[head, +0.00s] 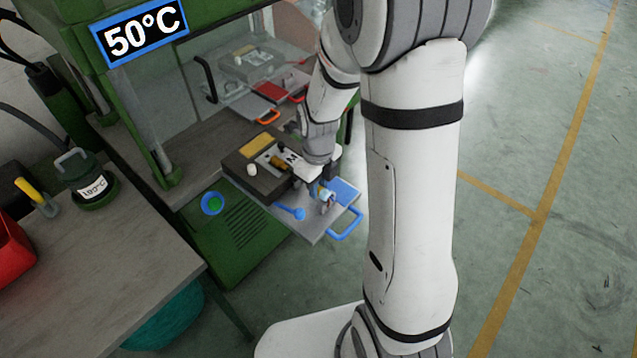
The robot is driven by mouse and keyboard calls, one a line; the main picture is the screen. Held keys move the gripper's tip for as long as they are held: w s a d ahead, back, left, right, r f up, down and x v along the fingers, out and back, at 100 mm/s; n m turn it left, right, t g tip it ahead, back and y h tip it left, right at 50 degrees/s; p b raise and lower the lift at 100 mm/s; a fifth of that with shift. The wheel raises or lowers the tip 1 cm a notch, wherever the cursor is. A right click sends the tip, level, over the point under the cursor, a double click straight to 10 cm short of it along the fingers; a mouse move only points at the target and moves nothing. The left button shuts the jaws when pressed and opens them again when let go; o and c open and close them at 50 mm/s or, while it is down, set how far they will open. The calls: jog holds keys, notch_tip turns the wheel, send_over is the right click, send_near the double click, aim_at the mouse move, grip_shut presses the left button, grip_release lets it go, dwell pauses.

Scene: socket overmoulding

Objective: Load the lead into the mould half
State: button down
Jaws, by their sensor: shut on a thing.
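The dark mould half (246,172) sits on the grey sliding tray at the front of the green press. It has a yellow plate on its back edge, a light metal insert with a dark letter, and a white round peg at its front left. My gripper (317,187) is low over the tray, at the right edge of the mould half. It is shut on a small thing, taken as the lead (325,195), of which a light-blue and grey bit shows. My wrist and the small scale hide the rest of it and any contact with the mould.
The tray (312,228) has a blue handle (346,226), a blue patch and a blue spoon-shaped piece (291,212). Deeper in the press lies another mould plate (247,62) with red and orange handles nearby. A bench (110,240) at left carries a green-lidded pot (92,183). The display reads 50°C.

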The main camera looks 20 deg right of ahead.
dwell(0.3)
jog(key=c, duration=1.2)
grip_release()
jog(key=shift+o, duration=0.2)
jog(key=shift+r, duration=0.1)
notch_tip(320, 180, up, 8)
jog(key=shift+f, duration=0.2)
jog(key=shift+s+r+n, duration=0.15)
jog(key=shift+r+n, duration=0.1)
jog(key=shift+n, duration=0.15)
jog(key=s+r+n+t, duration=0.1)
jog(key=s+r+n, duration=0.4)
jog(key=n, duration=0.9)
jog(key=s+d+r+n+t, duration=0.1)
jog(key=s+r+n, duration=0.3)
jog(key=s+n, duration=0.5)
jog(key=n, duration=0.5)
jog(key=shift+d+r+t, duration=0.25)
jog(key=shift+r+t, duration=0.1)
jog(key=shift+t, duration=0.05)
